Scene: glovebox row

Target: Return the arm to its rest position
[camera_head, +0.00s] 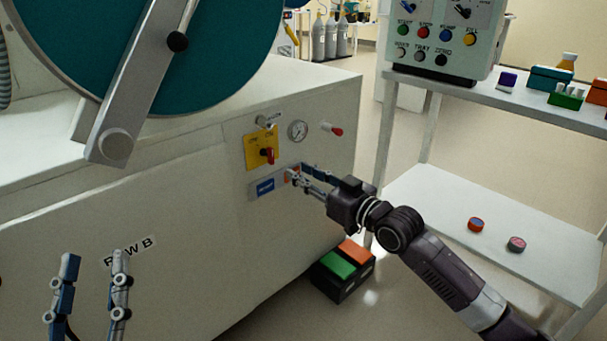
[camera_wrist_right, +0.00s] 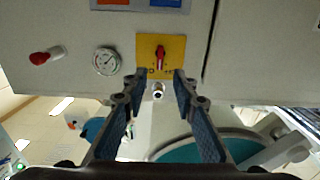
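My right arm reaches in from the lower right of the head view. Its gripper (camera_head: 303,178) is in front of the white cabinet wall, over the blue and orange plate (camera_head: 265,187), partly hiding it. In the right wrist view, the fingers of this gripper (camera_wrist_right: 157,82) are spread apart with nothing held. The yellow switch plate with a red knob (camera_wrist_right: 160,57) and a small silver fitting (camera_wrist_right: 158,91) show beyond and between the fingertips. I cannot tell whether the gripper touches the wall. My left gripper (camera_head: 93,270) is at the lower left, fingers apart and empty.
A pressure gauge (camera_head: 297,130) and a red-tipped handle (camera_head: 332,129) are on the cabinet. A large round teal door (camera_head: 215,50) with a metal bar is at upper left. A pedal box (camera_head: 343,285) is on the floor. A shelf rack (camera_head: 500,225) stands right, beside my right arm.

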